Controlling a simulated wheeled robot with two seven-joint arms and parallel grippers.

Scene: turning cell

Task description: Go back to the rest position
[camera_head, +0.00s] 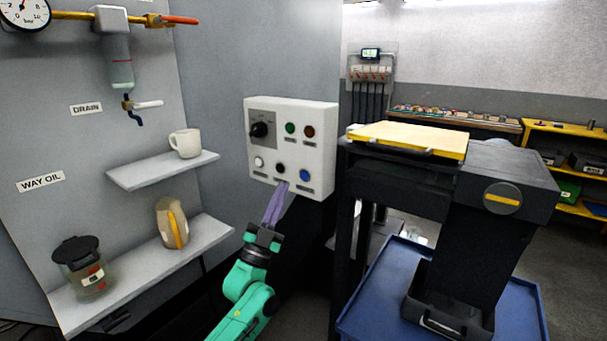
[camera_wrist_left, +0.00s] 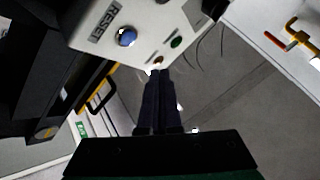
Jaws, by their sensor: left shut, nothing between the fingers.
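My left gripper (camera_head: 276,192) is shut and empty, its purple fingers pointing up at the lower edge of the white control box (camera_head: 325,150). The fingertips are close below the black button (camera_head: 280,168) in the bottom row; I cannot tell whether they touch it. My right gripper is in neither view.
Left shelves (camera_head: 150,275) hold a mug (camera_head: 185,143), a jug (camera_head: 172,223) and a lidded container (camera_head: 80,268). A dark machine (camera_head: 470,220) with a yellow top plate (camera_head: 410,138) stands right of the box. A blue tray (camera_head: 375,310) lies below it.

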